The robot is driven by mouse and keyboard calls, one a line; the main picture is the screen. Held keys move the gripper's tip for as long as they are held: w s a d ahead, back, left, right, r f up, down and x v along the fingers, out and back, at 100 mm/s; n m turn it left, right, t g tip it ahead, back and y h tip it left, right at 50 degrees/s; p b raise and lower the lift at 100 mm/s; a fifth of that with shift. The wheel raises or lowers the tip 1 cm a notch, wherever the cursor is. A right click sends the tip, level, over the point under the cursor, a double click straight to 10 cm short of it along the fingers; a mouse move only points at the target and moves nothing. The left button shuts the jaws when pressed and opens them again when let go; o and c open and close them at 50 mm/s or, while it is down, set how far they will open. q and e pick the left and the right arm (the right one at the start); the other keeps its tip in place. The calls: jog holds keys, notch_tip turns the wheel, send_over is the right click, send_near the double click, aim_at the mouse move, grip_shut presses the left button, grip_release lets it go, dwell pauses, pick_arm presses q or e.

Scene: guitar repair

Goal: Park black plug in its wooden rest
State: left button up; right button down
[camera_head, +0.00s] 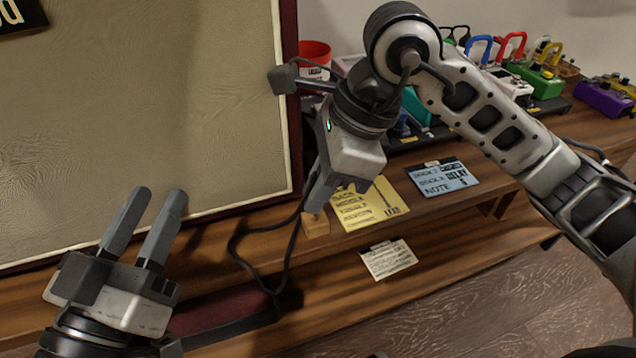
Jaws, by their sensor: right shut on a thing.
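My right gripper (319,200) points down just above a small light wooden block (316,224), which looks like the wooden rest, on the shelf. It is shut on the black plug, which its fingers mostly hide. A black cable (236,245) runs from the fingertips and loops down to the left. I cannot tell whether the plug touches the rest. My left gripper (160,192) is at the lower left, in front of the amplifier's cloth front. Its two fingers are apart with nothing between them.
A large cloth-fronted amplifier (130,110) fills the left. A yellow note (369,205), a blue note (443,178) and a white card (388,259) lie right of the rest. Several pedals (538,78) and a red cup (314,52) stand behind.

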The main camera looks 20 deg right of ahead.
pick_arm(q)
jog(key=shift+f+b, duration=0.35)
jog(key=shift+b, duration=0.05)
pick_arm(e)
jog(key=shift+f, duration=0.45)
